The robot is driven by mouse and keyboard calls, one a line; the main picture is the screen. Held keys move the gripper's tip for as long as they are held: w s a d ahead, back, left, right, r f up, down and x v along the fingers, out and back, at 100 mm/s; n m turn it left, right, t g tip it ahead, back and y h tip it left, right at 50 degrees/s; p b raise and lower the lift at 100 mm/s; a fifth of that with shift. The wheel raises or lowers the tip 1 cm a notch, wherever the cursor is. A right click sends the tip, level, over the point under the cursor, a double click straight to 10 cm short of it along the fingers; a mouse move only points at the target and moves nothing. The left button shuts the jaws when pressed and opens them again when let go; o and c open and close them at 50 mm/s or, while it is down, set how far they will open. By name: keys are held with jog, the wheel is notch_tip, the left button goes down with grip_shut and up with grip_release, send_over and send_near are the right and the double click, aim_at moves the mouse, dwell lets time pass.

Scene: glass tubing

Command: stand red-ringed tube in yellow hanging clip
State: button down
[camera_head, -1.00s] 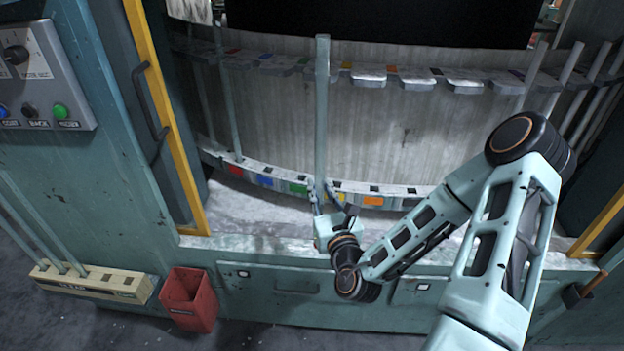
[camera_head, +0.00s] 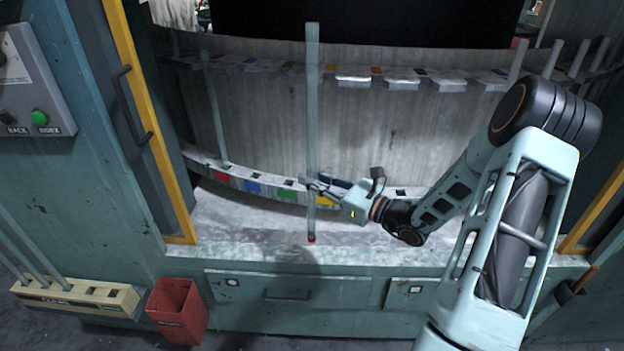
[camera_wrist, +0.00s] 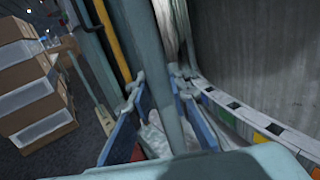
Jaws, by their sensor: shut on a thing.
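The red-ringed tube (camera_head: 312,120) is long, pale and upright, with its red end (camera_head: 311,237) low in front of the lower rail. My gripper (camera_head: 314,185) is shut on its lower part. In the wrist view my blue-padded fingers (camera_wrist: 160,118) stand on either side of the tube (camera_wrist: 167,75). A yellow-marked clip (camera_head: 329,67) hangs on the upper rail, just right of and behind the tube's upper part. A yellow mark (camera_head: 325,202) also shows on the lower rail behind my gripper. I cannot tell the depth gap between the tube and the rails.
Another tube (camera_head: 215,115) stands at the red position on the left. Several tubes stand in the right clips. A yellow door edge (camera_head: 150,120) bounds the left. A red bin (camera_head: 176,312) and a tan rack (camera_head: 118,297) stand below. The pale ledge (camera_head: 250,228) is mostly clear.

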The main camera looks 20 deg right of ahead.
jog(key=shift+w, duration=0.1)
jog(key=shift+w+d+b, duration=1.75)
jog(key=shift+w+d, duration=1.15)
jog(key=shift+w, duration=2.9)
jog(key=shift+w+d+b, duration=1.7)
jog(key=shift+w+d, duration=1.15)
jog(key=shift+w, duration=2.95)
notch_tip(320, 180, down, 7)
jog(key=b, duration=0.4)
jog(key=shift+r+b, duration=0.15)
jog(key=shift+b, duration=0.15)
jog(key=c, duration=1.7)
grip_release()
jog(key=shift+c, duration=0.2)
jog(key=shift+s, duration=0.1)
